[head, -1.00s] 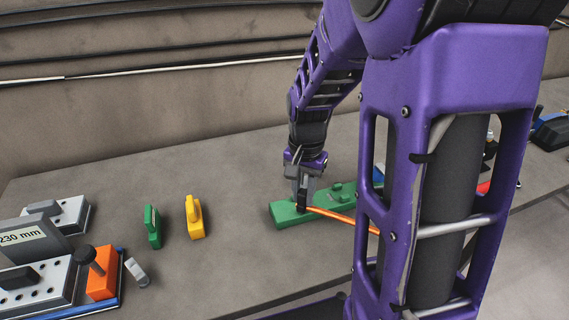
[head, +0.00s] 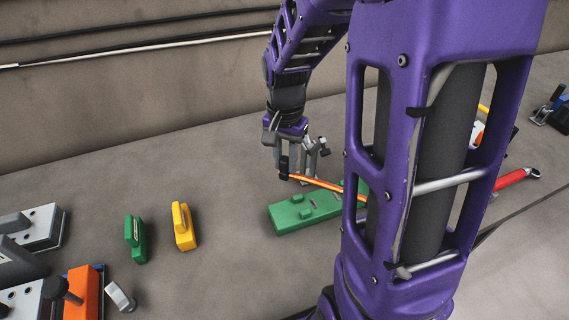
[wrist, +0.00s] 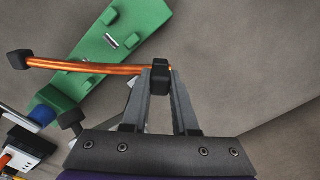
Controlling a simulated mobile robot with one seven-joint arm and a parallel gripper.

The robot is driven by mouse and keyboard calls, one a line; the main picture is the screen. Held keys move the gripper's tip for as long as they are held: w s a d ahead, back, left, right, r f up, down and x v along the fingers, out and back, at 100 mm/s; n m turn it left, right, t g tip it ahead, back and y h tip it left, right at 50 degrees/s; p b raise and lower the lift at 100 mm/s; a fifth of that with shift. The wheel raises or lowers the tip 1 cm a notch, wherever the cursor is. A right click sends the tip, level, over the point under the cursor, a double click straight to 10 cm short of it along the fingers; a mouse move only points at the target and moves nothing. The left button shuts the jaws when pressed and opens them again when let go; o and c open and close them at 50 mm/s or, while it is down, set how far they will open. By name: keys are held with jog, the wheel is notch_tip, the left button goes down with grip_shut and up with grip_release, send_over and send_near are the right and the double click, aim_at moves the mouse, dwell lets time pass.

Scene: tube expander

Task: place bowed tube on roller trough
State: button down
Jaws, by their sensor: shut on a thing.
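The bowed tube is a thin copper-orange rod (head: 315,182) with a slight curve and black blocks at its ends. My gripper (head: 283,167) is shut on its left end, around the black end block, also seen in the wrist view (wrist: 160,70). The tube is held above the bench, and in the wrist view the rod (wrist: 95,68) crosses over a long green block (wrist: 112,30). That block (head: 300,212) has raised studs and small metal plates on top. My arm hides the tube's right end in the head view. I cannot tell which fixture is the roller trough.
A yellow block (head: 183,227) and a green upright block (head: 135,240) stand left of the long block. An orange block (head: 84,292) and grey fixtures (head: 38,227) are at the far left. A red-handled tool (head: 512,179) lies at right. The bench behind is clear.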

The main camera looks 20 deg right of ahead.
aim_at(286, 172)
jog(key=shift+d+f+b, duration=0.1)
jog(key=shift+f+b, duration=0.5)
jog(key=shift+f, duration=0.85)
jog(key=shift+s, duration=0.1)
jog(key=shift+f, duration=0.3)
jog(key=c, duration=0.7)
grip_release()
notch_tip(286, 172, up, 12)
jog(key=shift+p, duration=1)
jog(key=shift+r, duration=0.35)
jog(key=shift+s, duration=0.1)
